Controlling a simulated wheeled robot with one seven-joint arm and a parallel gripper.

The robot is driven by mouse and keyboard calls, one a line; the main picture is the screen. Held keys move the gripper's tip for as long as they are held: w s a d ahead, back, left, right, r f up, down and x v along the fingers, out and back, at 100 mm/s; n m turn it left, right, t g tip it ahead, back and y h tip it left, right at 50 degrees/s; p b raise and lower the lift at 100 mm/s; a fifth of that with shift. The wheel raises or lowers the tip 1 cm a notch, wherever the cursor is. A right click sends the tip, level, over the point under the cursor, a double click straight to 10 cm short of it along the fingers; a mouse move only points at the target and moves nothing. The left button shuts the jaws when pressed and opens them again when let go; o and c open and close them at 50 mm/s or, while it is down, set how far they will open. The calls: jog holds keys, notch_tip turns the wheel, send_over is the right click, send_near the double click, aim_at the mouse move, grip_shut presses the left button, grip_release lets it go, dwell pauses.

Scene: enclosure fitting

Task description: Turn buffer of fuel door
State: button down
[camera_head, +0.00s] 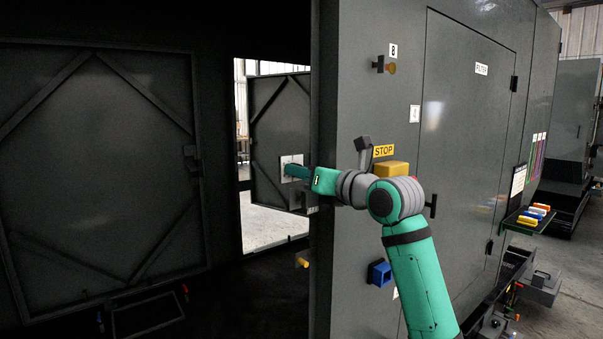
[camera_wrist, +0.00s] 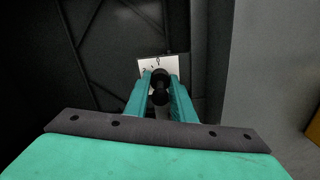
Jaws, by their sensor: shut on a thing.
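The fuel door is likely the dark open door (camera_head: 277,118) with diagonal braces, seen past the edge of the grey enclosure panel; no label on it is readable. A white marked plate (camera_head: 291,168) sits on it, and in the wrist view the plate (camera_wrist: 150,66) shows small marks around a black round knob, the buffer (camera_wrist: 160,86). My gripper (camera_head: 290,171) reaches left past the panel edge to this plate. In the wrist view my gripper (camera_wrist: 160,90) has its two teal fingers on either side of the knob, shut on it. The knob is hidden in the head view.
The grey panel (camera_head: 365,230) stands close beside my arm. It carries a yellow box under a STOP label (camera_head: 384,151), a blue socket (camera_head: 380,273) and a knob under label B (camera_head: 385,66). A large braced dark door (camera_head: 95,160) fills the left.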

jog(key=shift+f, duration=0.1)
jog(key=c, duration=1.5)
grip_release()
jog(key=v, duration=1.1)
jog(key=shift+w, duration=0.1)
